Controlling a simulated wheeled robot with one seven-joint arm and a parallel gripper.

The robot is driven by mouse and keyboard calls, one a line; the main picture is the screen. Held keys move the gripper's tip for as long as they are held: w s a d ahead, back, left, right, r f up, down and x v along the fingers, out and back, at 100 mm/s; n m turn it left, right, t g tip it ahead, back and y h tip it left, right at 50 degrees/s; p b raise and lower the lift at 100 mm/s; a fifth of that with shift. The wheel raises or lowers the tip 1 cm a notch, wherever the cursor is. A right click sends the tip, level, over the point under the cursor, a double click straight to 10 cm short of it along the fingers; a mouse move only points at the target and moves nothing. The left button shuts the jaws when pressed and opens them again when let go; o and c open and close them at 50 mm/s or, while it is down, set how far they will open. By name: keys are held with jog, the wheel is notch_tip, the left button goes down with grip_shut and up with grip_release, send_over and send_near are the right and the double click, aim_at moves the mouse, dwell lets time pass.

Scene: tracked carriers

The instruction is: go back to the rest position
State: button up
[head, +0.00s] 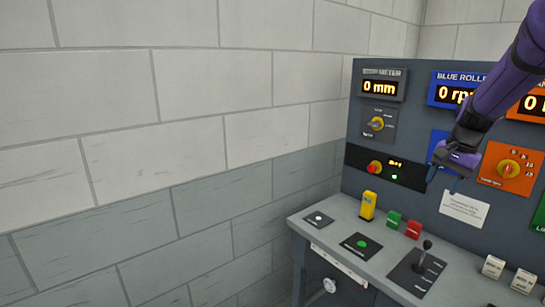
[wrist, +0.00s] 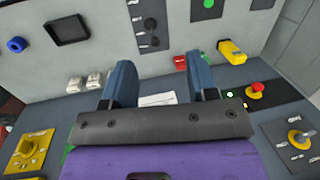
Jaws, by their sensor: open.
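My gripper (head: 443,184) hangs in front of the upright control panel (head: 361,215) at the right of the head view, above the desk, on my purple arm. In the wrist view its two blue fingers (wrist: 160,85) stand wide apart with nothing between them. A white label card (wrist: 157,99) shows past the fingers, partly hidden by the gripper. No touch between the gripper and the panel can be made out.
The desk (head: 335,217) carries a yellow block (head: 368,205), a green block (head: 393,219), a red block (head: 413,229), a black lever (head: 424,256) and white blocks (head: 493,267). A red button (head: 375,167) and knobs jut from the panel. A brick wall (head: 190,120) fills the left.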

jog(key=s+a+r+n+t, duration=0.1)
jog(key=s+a+r+n, duration=0.2)
jog(key=s+a+r, duration=0.5)
jog(key=s+a+n+t+h, duration=0.1)
jog(key=s+a+n, duration=0.1)
jog(key=s, duration=0.9)
jog(key=s+a+r+n+t+h, duration=0.1)
jog(key=s+a+n+t, duration=0.1)
jog(key=s, duration=0.9)
jog(key=a+n, duration=0.1)
jog(key=n, duration=0.1)
jog(key=shift+r+n, duration=0.2)
jog(key=shift+n, duration=0.1)
jog(key=shift+s, duration=0.1)
